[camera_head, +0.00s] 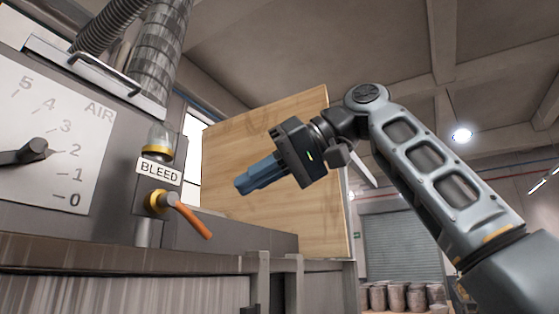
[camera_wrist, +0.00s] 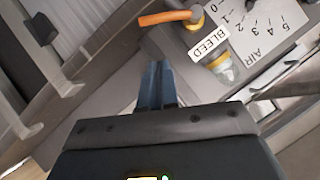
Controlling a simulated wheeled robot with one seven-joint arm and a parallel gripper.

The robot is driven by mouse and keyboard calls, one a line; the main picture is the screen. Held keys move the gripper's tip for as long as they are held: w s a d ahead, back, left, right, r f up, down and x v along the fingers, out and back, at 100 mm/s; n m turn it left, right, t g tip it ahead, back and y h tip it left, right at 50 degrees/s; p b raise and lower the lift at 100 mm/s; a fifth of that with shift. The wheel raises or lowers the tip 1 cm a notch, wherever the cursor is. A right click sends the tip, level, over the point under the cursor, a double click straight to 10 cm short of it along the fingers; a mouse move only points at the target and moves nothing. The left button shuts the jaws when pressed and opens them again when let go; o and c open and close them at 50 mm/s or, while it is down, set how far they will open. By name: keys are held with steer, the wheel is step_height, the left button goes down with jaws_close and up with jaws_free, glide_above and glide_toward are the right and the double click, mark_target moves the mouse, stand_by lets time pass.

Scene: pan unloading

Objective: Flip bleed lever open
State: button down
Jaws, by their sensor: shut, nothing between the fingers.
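The bleed lever (camera_head: 193,219) has an orange handle on a brass-coloured pivot, just below the white BLEED label (camera_head: 159,171). In the head view its handle slants down to the right from the pivot. It also shows at the top of the wrist view, where the orange lever (camera_wrist: 165,18) lies beyond my fingertips. My gripper (camera_head: 239,186) has blue fingers that are shut and empty. It is to the right of the lever and a little higher in the head view, apart from it. The wrist view shows the closed fingers (camera_wrist: 157,68) pointing towards the panel.
An AIR dial (camera_head: 60,140) with a dark pointer is left of the lever. A glass-and-brass fitting (camera_head: 159,143) stands above the label. A wooden board (camera_head: 300,222) stands behind my gripper. A grey ledge (camera_head: 120,258) runs below the lever. Barrels (camera_head: 398,298) stand far back.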

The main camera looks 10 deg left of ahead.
mark_target(191, 219)
steer(key=s+a+f+p, duration=0.1)
steer(key=a+f, duration=0.3)
steer(key=shift+s+f, duration=0.3)
steer(key=shift+f, duration=0.05)
